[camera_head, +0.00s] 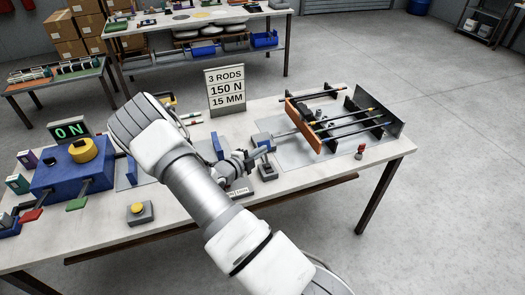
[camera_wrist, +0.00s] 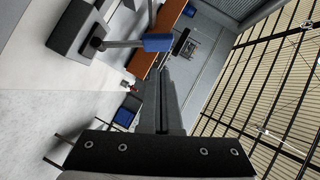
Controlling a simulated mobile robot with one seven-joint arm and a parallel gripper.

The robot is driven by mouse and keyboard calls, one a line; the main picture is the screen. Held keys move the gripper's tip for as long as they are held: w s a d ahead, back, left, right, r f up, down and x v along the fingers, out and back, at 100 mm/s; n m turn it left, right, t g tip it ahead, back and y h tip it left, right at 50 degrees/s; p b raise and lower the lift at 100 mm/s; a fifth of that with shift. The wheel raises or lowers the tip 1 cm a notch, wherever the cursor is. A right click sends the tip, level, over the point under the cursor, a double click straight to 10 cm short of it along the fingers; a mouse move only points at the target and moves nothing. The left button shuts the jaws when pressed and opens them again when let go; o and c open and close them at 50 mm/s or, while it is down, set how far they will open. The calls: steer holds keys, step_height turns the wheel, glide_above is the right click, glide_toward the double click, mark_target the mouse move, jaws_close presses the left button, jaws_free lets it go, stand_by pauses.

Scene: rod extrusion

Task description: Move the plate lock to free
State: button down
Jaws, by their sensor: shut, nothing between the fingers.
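A lever with a blue grip (camera_wrist: 158,43) sticks out from a dark grey block (camera_wrist: 72,28) in the wrist view; it looks like the plate lock, but I see no label naming it. In the head view a small dark block (camera_head: 267,173) stands on the table just right of my gripper (camera_head: 258,155). My gripper is shut and empty; its dark fingers (camera_wrist: 165,85) point towards the blue grip in the wrist view. Whether they touch it I cannot tell. The orange-brown plate (camera_head: 303,125) stands upright across several dark rods (camera_head: 347,124).
A sign (camera_head: 226,88) reads 3 rods, 150 N, 15 mm. A blue machine (camera_head: 72,170) with a yellow knob and an ON display (camera_head: 69,130) stands at the left. A yellow button (camera_head: 137,209) is near the front edge. A red knob (camera_head: 360,151) is at the right.

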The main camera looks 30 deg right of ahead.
steer(key=r+v, duration=0.1)
steer(key=v, duration=0.9)
steer(key=shift+s+a+b, duration=0.15)
steer(key=shift+s+b, duration=0.05)
steer(key=shift+b, duration=0.15)
